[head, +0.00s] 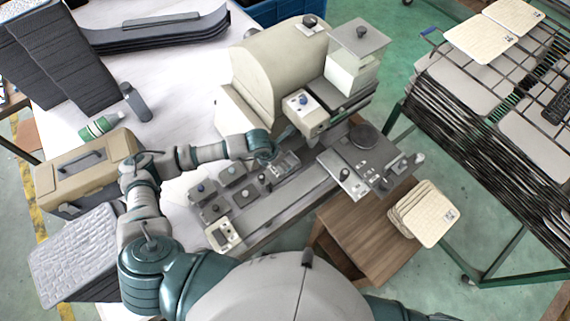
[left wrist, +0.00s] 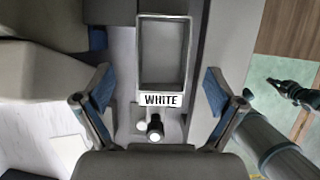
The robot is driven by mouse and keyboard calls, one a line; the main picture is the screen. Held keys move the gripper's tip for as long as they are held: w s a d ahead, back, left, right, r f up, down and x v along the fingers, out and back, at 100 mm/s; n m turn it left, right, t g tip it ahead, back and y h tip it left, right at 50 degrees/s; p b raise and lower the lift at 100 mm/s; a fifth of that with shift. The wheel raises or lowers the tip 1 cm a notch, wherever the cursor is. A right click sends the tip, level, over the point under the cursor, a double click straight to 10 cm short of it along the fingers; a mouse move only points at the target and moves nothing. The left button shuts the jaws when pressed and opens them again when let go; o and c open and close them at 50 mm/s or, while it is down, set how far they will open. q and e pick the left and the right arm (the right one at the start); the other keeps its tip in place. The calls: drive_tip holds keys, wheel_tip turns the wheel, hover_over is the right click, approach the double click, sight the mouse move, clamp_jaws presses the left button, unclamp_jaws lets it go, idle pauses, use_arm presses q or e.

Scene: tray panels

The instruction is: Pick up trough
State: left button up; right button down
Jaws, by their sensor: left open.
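The trough (left wrist: 150,55) is a small grey open box with a white label reading "WHITE" on its near end. In the head view the trough (head: 287,163) sits on the grey bed of the machine, partly behind my left gripper. My left gripper (left wrist: 158,92) is open, with blue-padded fingers apart on either side of the label end, and holds nothing. In the head view my left gripper (head: 270,157) is just above and left of the trough. A dark hand-like part at the right of the left wrist view may be my right gripper (left wrist: 291,92); its jaws are unclear.
A beige machine housing (head: 275,70) rises behind the trough. A control panel with knobs (head: 365,160) is at its right and several knobbed blocks (head: 222,195) at its left. A wooden cabinet (head: 365,235) stands in front. A tan toolbox (head: 85,170) is far left.

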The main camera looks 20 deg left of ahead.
use_arm(q)
drive_tip(key=p+x, duration=0.1)
drive_tip(key=x, duration=0.3)
drive_tip(key=shift+d+f, duration=0.2)
drive_tip(key=c, duration=1.4)
drive_tip(key=shift+c, duration=0.5)
drive_tip(key=shift+r, duration=0.1)
